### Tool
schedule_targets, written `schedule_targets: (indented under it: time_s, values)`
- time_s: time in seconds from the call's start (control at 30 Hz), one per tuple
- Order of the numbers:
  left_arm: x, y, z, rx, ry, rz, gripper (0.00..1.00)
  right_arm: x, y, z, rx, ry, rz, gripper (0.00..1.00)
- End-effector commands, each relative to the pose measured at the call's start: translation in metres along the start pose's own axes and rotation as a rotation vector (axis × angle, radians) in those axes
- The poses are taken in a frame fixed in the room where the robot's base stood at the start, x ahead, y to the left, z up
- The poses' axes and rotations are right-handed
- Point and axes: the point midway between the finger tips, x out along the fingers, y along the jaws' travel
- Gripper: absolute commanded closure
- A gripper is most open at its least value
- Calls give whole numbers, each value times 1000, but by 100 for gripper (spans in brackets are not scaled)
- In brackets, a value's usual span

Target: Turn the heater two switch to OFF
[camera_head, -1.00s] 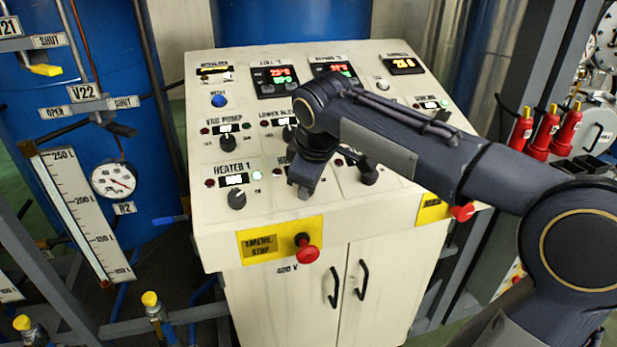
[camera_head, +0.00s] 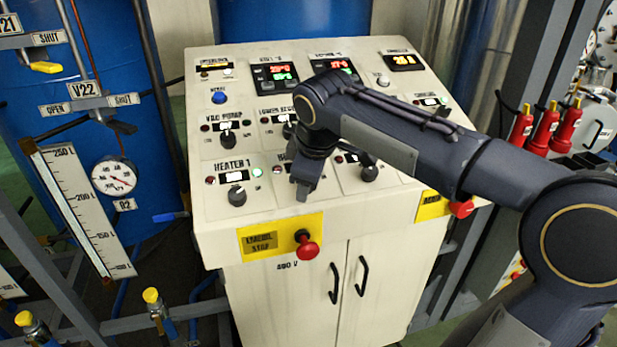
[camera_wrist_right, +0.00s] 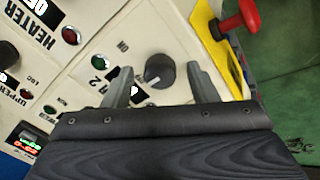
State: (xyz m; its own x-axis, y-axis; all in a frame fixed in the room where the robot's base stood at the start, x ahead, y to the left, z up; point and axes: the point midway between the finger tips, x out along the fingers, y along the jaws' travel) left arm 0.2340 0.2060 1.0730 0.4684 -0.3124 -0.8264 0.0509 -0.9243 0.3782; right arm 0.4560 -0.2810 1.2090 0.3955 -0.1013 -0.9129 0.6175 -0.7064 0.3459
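The heater two switch, a round dark knob (camera_wrist_right: 158,72), shows in the right wrist view beside a label ending in "R 2" and an "ON" mark. My right gripper (camera_wrist_right: 160,66) is open, with one finger on each side of this knob and a visible gap to each. In the head view my right gripper (camera_head: 304,190) is over the front row of the cream control panel (camera_head: 222,273), right of the Heater 1 knob (camera_head: 237,195). There the gripper and arm hide the heater two knob and most of its label. My left gripper is not in view.
A red emergency-stop button (camera_head: 306,247) on a yellow plate sticks out below the gripper. Another dark knob (camera_head: 369,172) is to the right, under my forearm. A second red button (camera_head: 462,208) is at the panel's right front edge.

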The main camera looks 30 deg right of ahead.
Motion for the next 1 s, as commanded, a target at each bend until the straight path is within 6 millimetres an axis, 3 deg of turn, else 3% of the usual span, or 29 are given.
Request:
schedule_targets:
  time_s: [0.27,0.7,1.0]
  values:
    - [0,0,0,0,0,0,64,-6,0,0,1,1,0,47]
    - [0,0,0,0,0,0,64,-71,0,0,1,1,1,47]
    - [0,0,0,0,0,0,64,-78,0,0,0,-1,-1,47]
